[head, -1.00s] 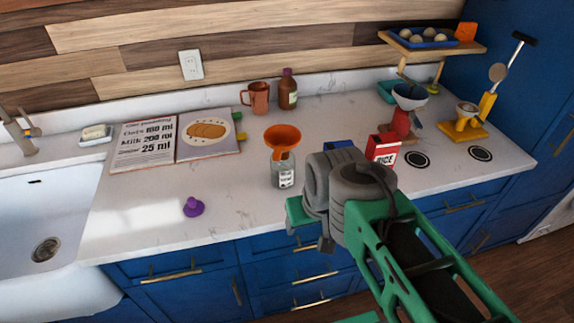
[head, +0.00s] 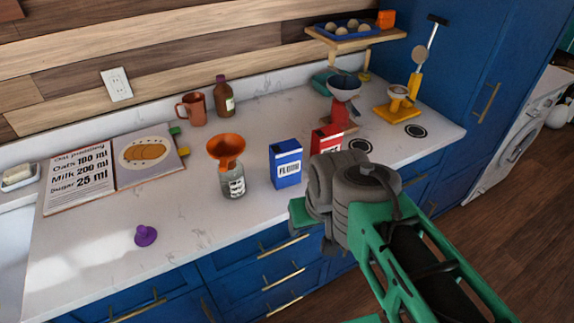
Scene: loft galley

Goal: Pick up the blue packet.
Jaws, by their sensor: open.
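The blue packet (head: 286,165), marked FLOUR, stands upright on the pale worktop. It is between the jar with the orange funnel and the red packet. My gripper (head: 312,225) is at the front edge of the worktop, in front of the blue packet and a little to its right. It is apart from the packet, open and empty. My grey wrist hides part of the gripper.
A glass jar (head: 232,184) with an orange funnel (head: 226,148) stands just left of the packet. A red packet (head: 325,140) stands to its right, partly behind my wrist. A purple knobbed thing (head: 146,235) lies at front left. Scales (head: 343,95) stand behind.

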